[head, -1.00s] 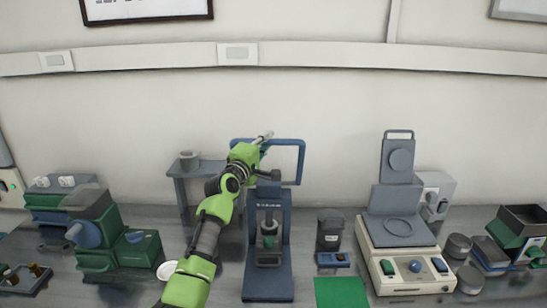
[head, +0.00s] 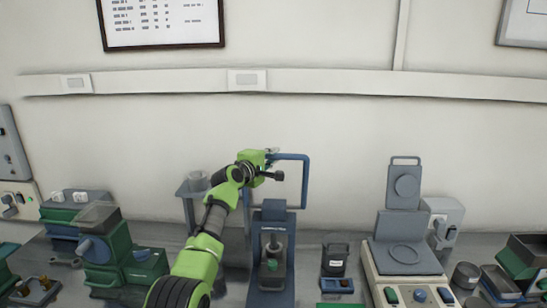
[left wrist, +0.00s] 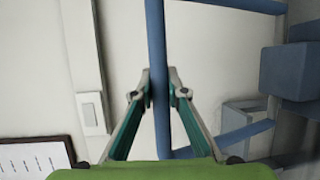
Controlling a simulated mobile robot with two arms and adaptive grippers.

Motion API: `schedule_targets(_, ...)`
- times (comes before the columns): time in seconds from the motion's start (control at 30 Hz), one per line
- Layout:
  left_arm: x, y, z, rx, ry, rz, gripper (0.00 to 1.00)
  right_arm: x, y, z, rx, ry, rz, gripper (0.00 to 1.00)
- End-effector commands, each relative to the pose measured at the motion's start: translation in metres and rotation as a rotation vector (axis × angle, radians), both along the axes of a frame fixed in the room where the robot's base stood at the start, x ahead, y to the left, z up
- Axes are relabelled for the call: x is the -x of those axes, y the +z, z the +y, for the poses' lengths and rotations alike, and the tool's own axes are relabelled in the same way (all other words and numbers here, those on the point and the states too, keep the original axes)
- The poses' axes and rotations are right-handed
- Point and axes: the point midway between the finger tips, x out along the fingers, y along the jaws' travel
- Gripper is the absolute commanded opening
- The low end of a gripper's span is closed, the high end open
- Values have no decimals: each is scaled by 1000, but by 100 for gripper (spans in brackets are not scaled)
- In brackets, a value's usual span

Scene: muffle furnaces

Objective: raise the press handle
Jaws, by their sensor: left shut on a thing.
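The blue press (head: 273,215) stands on the bench near the middle of the head view. Its handle is a blue loop (head: 307,182) above the press, raised toward the wall; its left part is hidden by my arm. My left gripper (head: 272,154) is at the top of this loop, its fingers mostly hidden in the head view. In the left wrist view, my left gripper (left wrist: 160,88) has its fingers on either side of a blue handle bar (left wrist: 157,40) and is shut on it. My right gripper is not in view.
A green and grey machine (head: 105,255) stands to the left, with a small grey stand (head: 187,190) beside my arm. The wall rail (head: 350,87) runs behind.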

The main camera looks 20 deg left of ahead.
Motion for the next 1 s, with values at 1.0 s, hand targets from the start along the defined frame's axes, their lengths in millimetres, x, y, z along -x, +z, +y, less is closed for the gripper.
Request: schedule_targets(1.0, 34, 3, 3, -2, 1, -2, 32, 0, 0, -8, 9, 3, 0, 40)
